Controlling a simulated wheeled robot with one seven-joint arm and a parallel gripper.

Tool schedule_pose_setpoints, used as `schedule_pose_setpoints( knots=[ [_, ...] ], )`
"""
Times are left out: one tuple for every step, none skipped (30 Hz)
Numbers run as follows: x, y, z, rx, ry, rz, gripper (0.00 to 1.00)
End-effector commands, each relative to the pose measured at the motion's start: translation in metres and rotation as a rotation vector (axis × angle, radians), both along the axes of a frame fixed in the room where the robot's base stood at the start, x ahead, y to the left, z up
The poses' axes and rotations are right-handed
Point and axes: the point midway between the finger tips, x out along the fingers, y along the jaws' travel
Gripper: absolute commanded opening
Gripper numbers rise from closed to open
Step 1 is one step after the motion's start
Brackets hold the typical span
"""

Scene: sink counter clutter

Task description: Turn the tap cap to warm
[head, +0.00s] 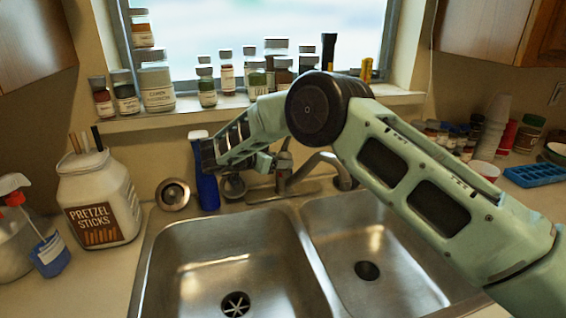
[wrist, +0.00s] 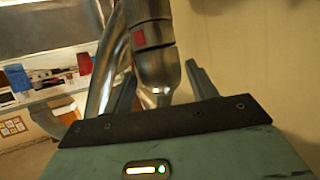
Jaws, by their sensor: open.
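The chrome tap cap (wrist: 157,68) fills the top middle of the wrist view, with a small red mark on its collar. My gripper (wrist: 160,82) is open, with one finger on each side of the cap's rounded end. I cannot tell whether either finger touches it. A curved chrome pipe runs close beside the left finger. In the head view, the tap (head: 284,172) stands behind the sink, with its upper part largely hidden by my arm. My fingertips are not clear there.
A blue bottle (head: 207,188) stands just left of the tap. A pretzel jar (head: 97,200) is further left. Spice jars line the sill (head: 150,118) behind my arm. The double sink (head: 225,255) below is empty. Cups and a blue tray (head: 534,175) are at right.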

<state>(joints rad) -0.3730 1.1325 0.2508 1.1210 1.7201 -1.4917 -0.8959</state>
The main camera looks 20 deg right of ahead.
Motion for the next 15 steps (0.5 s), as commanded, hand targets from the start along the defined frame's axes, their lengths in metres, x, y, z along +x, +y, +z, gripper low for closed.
schedule_pose_setpoints(
  knots=[
    [-0.004,0.011,0.001,0.002,-0.002,0.003,0.57],
    [-0.007,0.017,0.004,0.001,-0.002,0.003,0.57],
    [-0.011,0.025,0.008,0.003,-0.003,0.004,0.57],
    [-0.014,0.031,0.010,0.002,-0.002,0.003,0.57],
    [-0.017,0.037,0.013,0.002,-0.002,0.003,0.57],
    [-0.021,0.045,0.016,0.002,-0.002,0.003,0.57],
    [-0.024,0.051,0.019,0.002,-0.002,0.003,0.57],
    [-0.027,0.056,0.022,0.002,-0.003,0.003,0.57],
    [-0.030,0.065,0.026,0.003,-0.003,0.004,0.57],
    [-0.033,0.071,0.028,0.002,-0.003,0.003,0.57],
    [-0.036,0.076,0.031,0.002,-0.001,0.002,0.57],
    [-0.039,0.083,0.034,0.001,-0.002,0.003,0.57],
    [-0.042,0.088,0.037,0.000,-0.001,0.003,0.57],
    [-0.044,0.093,0.039,0.001,-0.002,0.002,0.57],
    [-0.047,0.099,0.042,0.002,-0.001,0.001,0.57]
  ],
)
